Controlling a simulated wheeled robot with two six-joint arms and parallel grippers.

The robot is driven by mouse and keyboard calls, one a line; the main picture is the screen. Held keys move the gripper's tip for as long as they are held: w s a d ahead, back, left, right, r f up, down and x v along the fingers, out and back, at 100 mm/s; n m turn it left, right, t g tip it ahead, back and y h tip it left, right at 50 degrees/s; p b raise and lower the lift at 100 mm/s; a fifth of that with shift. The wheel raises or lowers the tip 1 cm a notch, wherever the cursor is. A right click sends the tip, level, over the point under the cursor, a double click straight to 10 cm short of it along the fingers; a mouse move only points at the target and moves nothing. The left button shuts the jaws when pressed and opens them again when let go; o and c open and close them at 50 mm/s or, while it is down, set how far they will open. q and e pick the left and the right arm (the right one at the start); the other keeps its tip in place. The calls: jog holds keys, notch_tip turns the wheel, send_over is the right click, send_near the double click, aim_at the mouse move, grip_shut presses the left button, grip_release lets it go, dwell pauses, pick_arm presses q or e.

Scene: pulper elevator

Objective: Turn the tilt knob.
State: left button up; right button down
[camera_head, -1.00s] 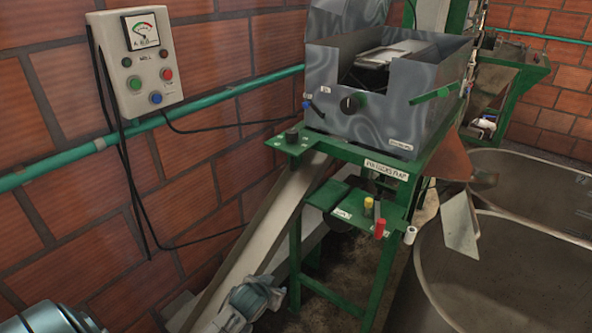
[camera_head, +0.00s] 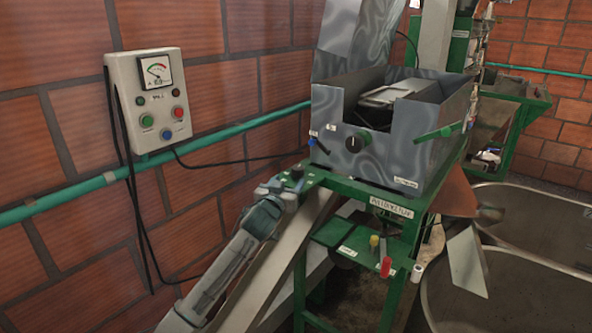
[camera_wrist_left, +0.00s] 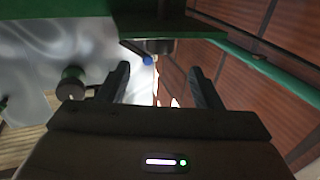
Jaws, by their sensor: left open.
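Two black knobs show in the head view, and I cannot read which is the tilt knob. One knob (camera_head: 297,172) stands on the near left corner of the green frame. The other knob (camera_head: 354,143) is round with a pale mark, on the grey metal box front. My left gripper (camera_head: 283,187) is at the frame corner, close beside the corner knob; whether they touch is unclear. In the left wrist view its fingers (camera_wrist_left: 160,72) are open with nothing between them. The corner knob (camera_wrist_left: 155,46) lies beyond them, and the round knob (camera_wrist_left: 72,85) is off to the left.
A blue-tipped lever (camera_head: 313,138) and a green handle (camera_head: 438,133) stick out from the metal box. A control box (camera_head: 151,100) hangs on the brick wall above a green pipe (camera_head: 60,206). Large metal tubs (camera_head: 530,235) stand at the right.

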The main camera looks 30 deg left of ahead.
aim_at(296, 172)
pick_arm(q)
jog(key=p+x, duration=0.2)
jog(key=x, duration=0.5)
jog(key=shift+w+a+f+p, duration=0.15)
jog(key=shift+w+p, duration=0.15)
jog(key=shift+w, duration=0.3)
jog(key=shift+c, duration=0.2)
